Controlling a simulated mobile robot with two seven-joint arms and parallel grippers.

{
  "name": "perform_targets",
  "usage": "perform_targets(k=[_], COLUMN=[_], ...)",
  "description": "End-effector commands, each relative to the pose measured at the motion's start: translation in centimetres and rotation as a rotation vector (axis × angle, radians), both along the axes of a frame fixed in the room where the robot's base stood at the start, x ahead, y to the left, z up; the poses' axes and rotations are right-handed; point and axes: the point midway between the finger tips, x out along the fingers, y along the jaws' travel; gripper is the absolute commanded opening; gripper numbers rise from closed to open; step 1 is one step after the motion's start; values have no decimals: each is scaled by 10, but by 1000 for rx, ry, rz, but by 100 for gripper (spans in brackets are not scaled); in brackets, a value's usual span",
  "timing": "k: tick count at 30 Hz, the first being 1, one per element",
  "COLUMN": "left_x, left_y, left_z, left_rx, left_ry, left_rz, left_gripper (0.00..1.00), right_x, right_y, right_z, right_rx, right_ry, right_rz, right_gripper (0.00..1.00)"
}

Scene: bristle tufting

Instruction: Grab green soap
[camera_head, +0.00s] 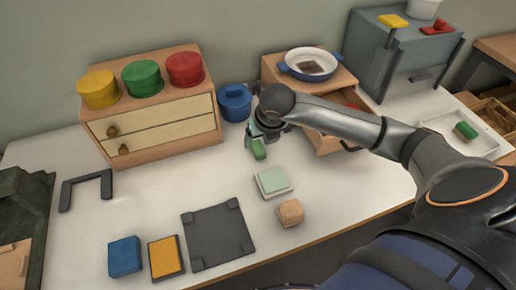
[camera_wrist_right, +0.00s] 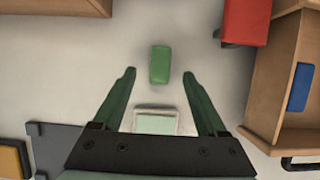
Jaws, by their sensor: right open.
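A small green block that looks like the green soap (camera_head: 259,150) lies on the white table, left of the small cabinet with the open drawer. It also shows in the right wrist view (camera_wrist_right: 160,65), centred between the fingertips and a little beyond them. My right gripper (camera_head: 263,134) is open and empty, directly over the soap; I cannot tell how high. Another green block (camera_head: 466,130) lies in a white tray at the right. My left gripper is not in view.
A blue lidded pot (camera_head: 235,102) stands just behind the gripper. The drawer cabinet (camera_head: 290,68) stands close to its right. A tan block (camera_head: 290,212), a dark square plate (camera_head: 218,236), and blue and yellow blocks lie in front. The table left of the soap is clear.

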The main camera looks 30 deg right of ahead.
Motion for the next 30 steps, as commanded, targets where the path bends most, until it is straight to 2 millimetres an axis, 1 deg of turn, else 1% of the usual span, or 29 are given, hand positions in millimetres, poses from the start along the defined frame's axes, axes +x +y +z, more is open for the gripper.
perform_targets(k=[6,9,17,20,30], left_x=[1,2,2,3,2], left_y=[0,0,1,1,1], left_z=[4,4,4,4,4], left_rx=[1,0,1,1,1], left_ry=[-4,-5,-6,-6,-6], left_rz=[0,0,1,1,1], left_gripper=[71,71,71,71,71], right_x=[10,14,15,15,15], right_y=[-3,-4,-4,-4,-4], right_z=[-32,-41,-43,-43,-43], right_rx=[2,-1,-1,-1,0], right_ry=[5,3,1,1,1], right_rz=[-1,1,2,2,1], right_gripper=[75,75,75,65,27])
